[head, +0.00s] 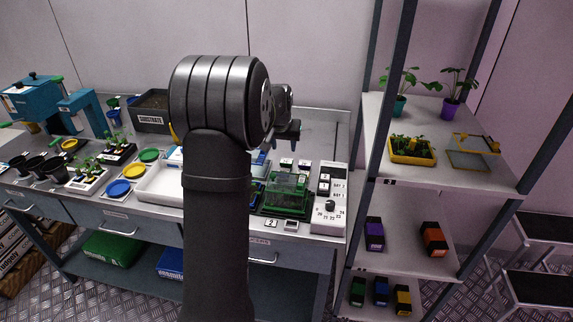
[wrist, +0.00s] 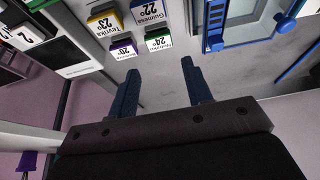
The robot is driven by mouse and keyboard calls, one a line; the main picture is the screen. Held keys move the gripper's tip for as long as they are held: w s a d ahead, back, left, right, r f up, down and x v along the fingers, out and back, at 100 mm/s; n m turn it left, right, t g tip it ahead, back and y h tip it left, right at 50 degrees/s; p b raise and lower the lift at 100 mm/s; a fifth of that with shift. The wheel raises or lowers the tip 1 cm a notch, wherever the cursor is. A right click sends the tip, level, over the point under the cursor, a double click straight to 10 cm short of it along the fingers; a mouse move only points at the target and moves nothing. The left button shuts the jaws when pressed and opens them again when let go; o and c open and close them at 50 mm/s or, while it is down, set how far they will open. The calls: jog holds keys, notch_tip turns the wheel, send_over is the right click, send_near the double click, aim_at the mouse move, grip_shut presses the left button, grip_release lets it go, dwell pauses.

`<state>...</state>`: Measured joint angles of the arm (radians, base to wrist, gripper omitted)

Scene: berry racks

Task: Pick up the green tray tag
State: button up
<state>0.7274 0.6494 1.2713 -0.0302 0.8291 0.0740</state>
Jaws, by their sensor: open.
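In the head view my gripper (head: 287,148) is partly hidden behind my arm, above the back of the bench.
Purple (wrist: 123,48), yellow (wrist: 104,22) and blue (wrist: 147,11) tags sit close to the green one. A blue-framed container (wrist: 215,38) stands to the right in the wrist view. In the head view, a green clear-lidded box (head: 285,195) and a shelf rack (head: 460,175) are to the right.

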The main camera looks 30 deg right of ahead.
aim_at(286, 162)
jog(key=x, duration=1)
jog(key=shift+s+f, duration=0.1)
jog(key=shift+f, duration=0.2)
jog(key=c, duration=0.6)
